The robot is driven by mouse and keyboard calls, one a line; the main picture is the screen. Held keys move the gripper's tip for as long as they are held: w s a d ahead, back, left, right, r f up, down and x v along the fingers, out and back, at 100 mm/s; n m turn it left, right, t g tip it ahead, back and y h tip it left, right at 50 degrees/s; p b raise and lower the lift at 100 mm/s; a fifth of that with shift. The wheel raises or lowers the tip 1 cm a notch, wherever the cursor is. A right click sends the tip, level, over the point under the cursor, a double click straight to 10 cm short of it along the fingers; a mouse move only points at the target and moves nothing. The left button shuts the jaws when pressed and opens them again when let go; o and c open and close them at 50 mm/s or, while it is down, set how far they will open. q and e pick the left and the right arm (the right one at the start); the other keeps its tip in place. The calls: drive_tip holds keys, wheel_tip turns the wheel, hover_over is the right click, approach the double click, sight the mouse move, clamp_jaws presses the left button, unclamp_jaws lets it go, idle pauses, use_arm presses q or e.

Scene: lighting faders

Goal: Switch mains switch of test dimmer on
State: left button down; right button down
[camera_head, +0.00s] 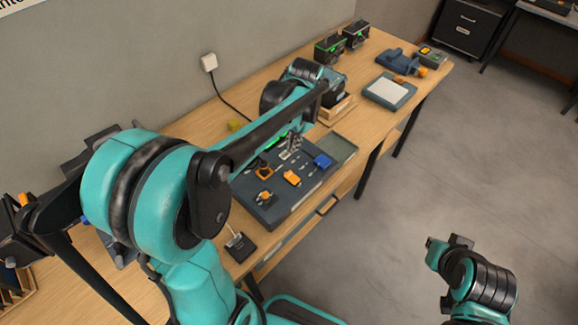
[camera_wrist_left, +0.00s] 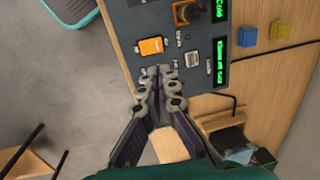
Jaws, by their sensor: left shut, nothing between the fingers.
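The test dimmer appears to be the dark control panel (camera_head: 262,212) on the workbench; it also fills the upper middle of the left wrist view (camera_wrist_left: 130,20). It carries an orange part (camera_wrist_left: 150,46), a black knob on an orange base (camera_wrist_left: 188,12), a pale square button or switch (camera_wrist_left: 193,60) and green-lit displays (camera_wrist_left: 221,62). I cannot tell which control is the mains switch. My left gripper (camera_wrist_left: 162,74) is shut and empty, its fingertips over the panel's edge near the orange part. In the head view the left gripper (camera_head: 291,148) is over the panel's back part, partly hidden by my arm.
A wooden tray (camera_head: 338,110), a pale-topped box (camera_head: 388,91) and several devices stand farther along the bench. My right arm is over open floor at lower right.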

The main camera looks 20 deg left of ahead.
sight(288, 174)
idle(0.3)
use_arm(q)
drive_tip(key=f+b, duration=0.1)
drive_tip(key=f, duration=0.3)
drive_tip(key=a+f+b, duration=0.1)
drive_tip(key=f, duration=0.4)
drive_tip(key=f+b, duration=0.2)
drive_tip(key=f, duration=0.3)
drive_tip(key=shift+w+a, duration=0.3)
drive_tip(key=shift+a+f+b, duration=0.15)
drive_tip(key=shift+f+b, duration=0.2)
drive_tip(key=shift+f, duration=0.05)
drive_tip(key=shift+r, duration=0.1)
drive_tip(key=shift+s+d+r, duration=0.15)
drive_tip(key=shift+d, duration=0.2)
drive_tip(key=shift+s+d+r, duration=0.1)
drive_tip(key=shift+d, duration=0.25)
